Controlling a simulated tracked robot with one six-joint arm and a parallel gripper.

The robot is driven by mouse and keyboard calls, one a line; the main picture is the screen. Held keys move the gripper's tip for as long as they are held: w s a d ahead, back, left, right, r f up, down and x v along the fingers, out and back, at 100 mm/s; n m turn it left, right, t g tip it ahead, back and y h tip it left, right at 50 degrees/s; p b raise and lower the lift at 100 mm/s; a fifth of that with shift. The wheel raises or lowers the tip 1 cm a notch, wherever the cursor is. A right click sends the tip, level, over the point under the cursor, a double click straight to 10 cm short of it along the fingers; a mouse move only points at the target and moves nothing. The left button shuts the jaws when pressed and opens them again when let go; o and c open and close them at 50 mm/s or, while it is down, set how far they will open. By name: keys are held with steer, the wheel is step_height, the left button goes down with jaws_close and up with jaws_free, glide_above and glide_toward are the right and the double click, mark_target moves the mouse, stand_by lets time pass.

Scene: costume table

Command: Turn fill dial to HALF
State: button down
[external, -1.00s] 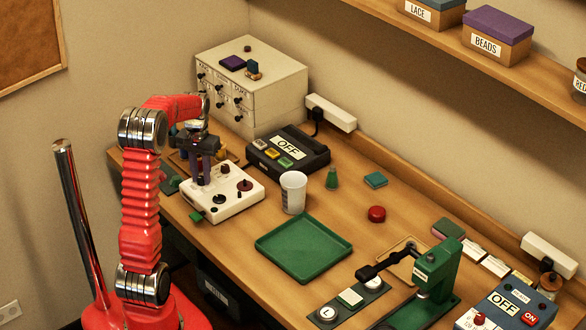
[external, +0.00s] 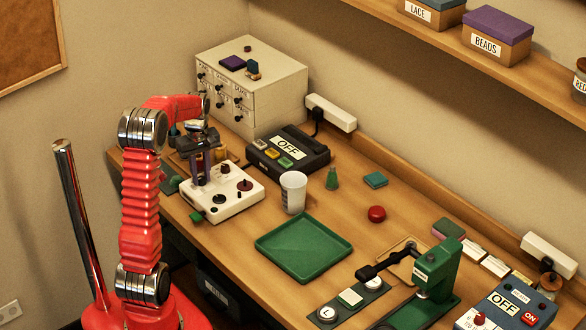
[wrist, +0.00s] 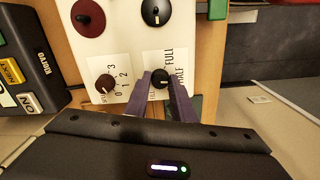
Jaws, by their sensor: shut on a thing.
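The fill dial (wrist: 160,77) is a small black knob on the white control panel (wrist: 122,48), with a label beside it reading FULL and HALF and a partly covered third word. My gripper (wrist: 161,82) has its two purple fingers closed around the knob, one on each side. Which mark the dial points at is too small to tell. In the external view my gripper (external: 205,173) points down at the far-left part of the white panel (external: 235,203), and its fingers hide the fill dial.
A second dial (wrist: 105,84) with a numbered scale sits close to the fingers. A dark red knob (wrist: 88,17) and another black knob (wrist: 155,12) are on the panel. A white cup (external: 293,192) and green tray (external: 303,246) stand to the right.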

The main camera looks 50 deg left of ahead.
mark_target(202, 177)
steer(key=shift+n, duration=0.6)
steer(key=c, duration=1.5)
jaws_free()
step_height(202, 177, up, 14)
steer(key=shift+f, duration=0.1)
